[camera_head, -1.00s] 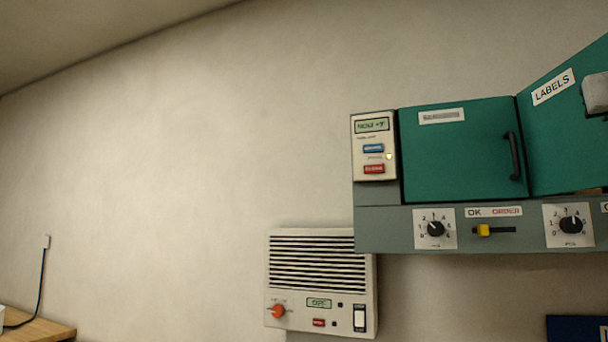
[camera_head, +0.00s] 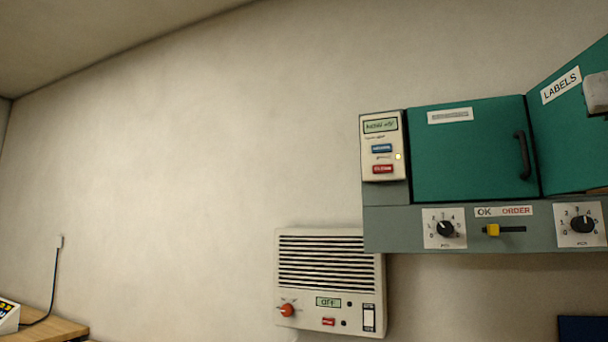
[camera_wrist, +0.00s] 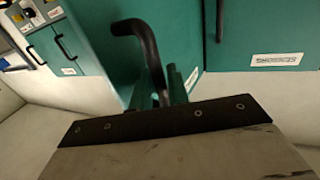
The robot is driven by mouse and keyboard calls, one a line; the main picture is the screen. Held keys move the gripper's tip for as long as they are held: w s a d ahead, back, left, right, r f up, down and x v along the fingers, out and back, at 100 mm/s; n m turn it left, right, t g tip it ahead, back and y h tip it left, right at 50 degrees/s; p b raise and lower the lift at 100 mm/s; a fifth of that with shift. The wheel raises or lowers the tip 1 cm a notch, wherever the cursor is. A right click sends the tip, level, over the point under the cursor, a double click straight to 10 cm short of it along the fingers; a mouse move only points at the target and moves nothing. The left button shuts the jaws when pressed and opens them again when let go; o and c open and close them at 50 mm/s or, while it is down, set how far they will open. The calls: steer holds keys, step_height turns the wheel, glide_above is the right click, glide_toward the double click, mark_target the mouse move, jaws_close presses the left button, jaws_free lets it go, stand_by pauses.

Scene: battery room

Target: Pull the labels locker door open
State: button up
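The labels locker door (camera_head: 560,135) is teal with a white LABELS sign and stands at the right edge of the head view. It angles out from the cabinet front, partly open; its right part is cut off. A grey part of my gripper (camera_head: 597,92) shows against it. In the wrist view, a black bent handle (camera_wrist: 148,48) on a teal panel runs down between the green fingertips of my gripper (camera_wrist: 158,90). The fingers look closed around the handle. Its lower end is hidden by the gripper body.
Left of it is a shut teal door (camera_head: 465,155) with a black handle. A grey panel (camera_head: 400,230) with dials and a yellow slider runs below. A vented wall unit (camera_head: 330,260) hangs lower. A wooden table (camera_head: 60,328) is at bottom left; the wall between is bare.

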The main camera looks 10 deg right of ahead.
steer(key=v, duration=0.7)
steer(key=shift+s+a, duration=0.2)
steer(key=shift+a, duration=0.05)
steer(key=shift+c, duration=0.4)
